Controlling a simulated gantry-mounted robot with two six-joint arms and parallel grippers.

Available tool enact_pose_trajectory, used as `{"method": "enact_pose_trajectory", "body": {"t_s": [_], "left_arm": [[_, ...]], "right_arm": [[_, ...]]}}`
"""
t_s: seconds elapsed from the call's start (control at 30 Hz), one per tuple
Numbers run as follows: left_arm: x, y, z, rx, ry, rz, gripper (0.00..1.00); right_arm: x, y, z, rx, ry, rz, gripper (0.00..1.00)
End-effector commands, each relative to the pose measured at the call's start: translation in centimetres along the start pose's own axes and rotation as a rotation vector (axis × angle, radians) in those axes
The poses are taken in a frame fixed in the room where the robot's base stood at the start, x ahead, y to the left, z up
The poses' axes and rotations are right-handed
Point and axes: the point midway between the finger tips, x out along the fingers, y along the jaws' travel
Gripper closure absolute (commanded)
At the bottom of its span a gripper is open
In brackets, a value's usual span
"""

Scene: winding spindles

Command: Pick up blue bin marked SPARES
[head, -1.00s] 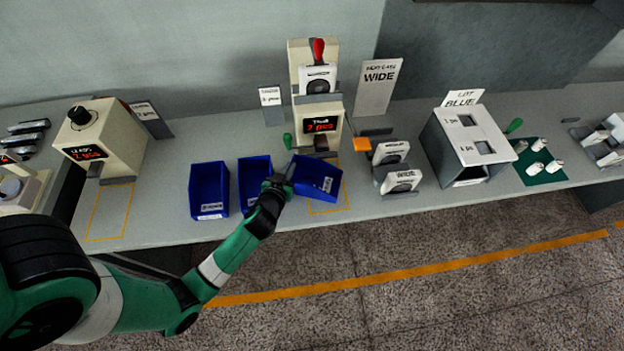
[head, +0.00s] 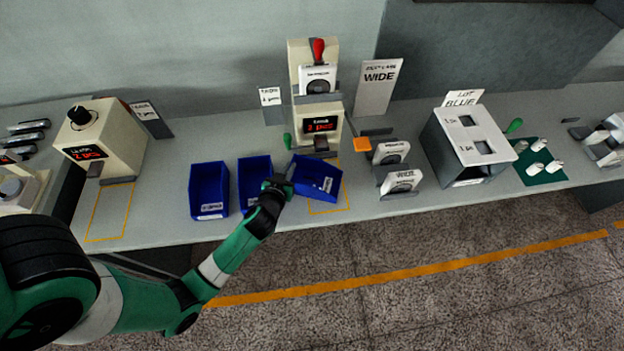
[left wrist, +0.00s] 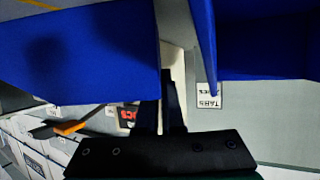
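Three blue bins stand in a row on the bench: a left bin (head: 209,182), a middle bin (head: 254,177) and a right bin (head: 316,171), which is turned at an angle. Each has a white front label too small to read, so I cannot tell which says SPARES. My left gripper (head: 279,183) is at the right bin's near left edge, close beside the middle bin. In the left wrist view the fingers (left wrist: 162,110) are close together beside a large blue bin wall (left wrist: 85,55); whether they clamp it is unclear. Another blue bin (left wrist: 265,45) shows to the right. My right gripper is out of view.
A cream machine (head: 316,90) with a red knob stands behind the right bin. Another cream machine (head: 105,140) stands left. White WIDE blocks (head: 398,182) and a grey-white box (head: 465,145) are to the right. An orange-outlined area (head: 108,225) is clear.

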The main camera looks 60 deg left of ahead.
Motion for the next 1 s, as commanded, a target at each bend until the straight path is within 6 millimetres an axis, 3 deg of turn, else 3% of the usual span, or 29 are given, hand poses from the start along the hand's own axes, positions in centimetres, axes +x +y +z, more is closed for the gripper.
{"method": "enact_pose_trajectory", "body": {"t_s": [0.37, 0.63, 0.77, 0.9, 1.0], "left_arm": [[-0.1, 0.0, -0.2, 0.000, 0.000, 0.000, 1.00], [-1.4, 0.0, -3.4, -0.003, 0.002, 0.000, 1.00], [-4.3, -0.4, -4.8, 0.000, 0.001, 0.001, 1.00], [-8.5, -1.0, -7.1, 0.001, 0.001, 0.003, 1.00], [-11.7, -1.6, -6.6, 0.005, -0.003, 0.005, 1.00]], "right_arm": [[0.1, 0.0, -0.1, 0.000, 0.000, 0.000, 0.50], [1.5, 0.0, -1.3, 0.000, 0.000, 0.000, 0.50], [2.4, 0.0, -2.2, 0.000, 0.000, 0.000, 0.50], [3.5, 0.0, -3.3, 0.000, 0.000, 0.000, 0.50], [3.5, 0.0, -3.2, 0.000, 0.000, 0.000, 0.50]]}}
